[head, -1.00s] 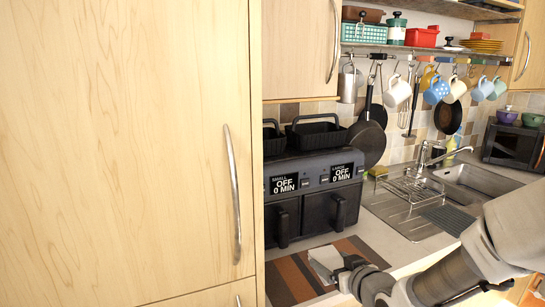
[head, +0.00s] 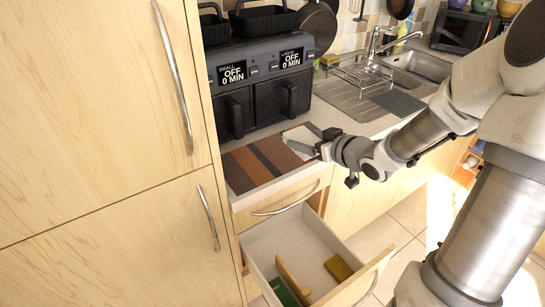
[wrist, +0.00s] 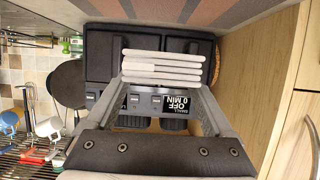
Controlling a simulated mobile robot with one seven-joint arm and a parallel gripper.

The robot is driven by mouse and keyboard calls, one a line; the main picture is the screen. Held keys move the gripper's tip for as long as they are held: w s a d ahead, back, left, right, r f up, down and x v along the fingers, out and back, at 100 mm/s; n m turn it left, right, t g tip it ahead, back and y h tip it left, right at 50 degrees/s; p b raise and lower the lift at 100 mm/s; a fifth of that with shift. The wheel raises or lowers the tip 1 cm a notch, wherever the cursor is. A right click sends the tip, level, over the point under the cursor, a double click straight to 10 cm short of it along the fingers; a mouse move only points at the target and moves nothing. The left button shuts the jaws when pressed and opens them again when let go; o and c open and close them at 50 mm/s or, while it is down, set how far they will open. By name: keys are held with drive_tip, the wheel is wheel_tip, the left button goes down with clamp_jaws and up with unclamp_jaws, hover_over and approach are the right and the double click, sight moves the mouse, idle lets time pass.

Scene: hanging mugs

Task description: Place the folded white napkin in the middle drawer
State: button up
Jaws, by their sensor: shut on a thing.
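The folded white napkin (wrist: 162,67) is between my gripper's fingertips in the wrist view, its layers stacked. My gripper (head: 312,150) is shut on it, at the right end of the striped mat (head: 262,163) on the counter. In the head view the napkin (head: 303,134) is partly covered by the gripper. Whether it touches the mat is unclear. An open drawer (head: 342,289) stands pulled out below a closed top drawer (head: 290,204), lower than my gripper. It holds a wooden divider (head: 293,281), a yellowish block (head: 338,267) and a green thing (head: 284,293).
A black air fryer (head: 262,88) stands behind the mat. A sink (head: 418,64) with a wire rack (head: 362,74) is at the back right. A tall wooden cabinet (head: 90,130) fills the left. Open air lies above the drawer.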

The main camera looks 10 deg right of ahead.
drive_tip(key=b, duration=0.5)
hover_over(265, 171)
wheel_tip(265, 171, down, 7)
drive_tip(key=shift+f, duration=0.1)
drive_tip(key=shift+f+b, duration=0.4)
drive_tip(key=shift+f, duration=1.5)
drive_tip(key=shift+f, duration=0.2)
drive_tip(key=o, duration=1.1)
drive_tip(key=shift+r, duration=0.1)
drive_tip(key=shift+o, duration=0.2)
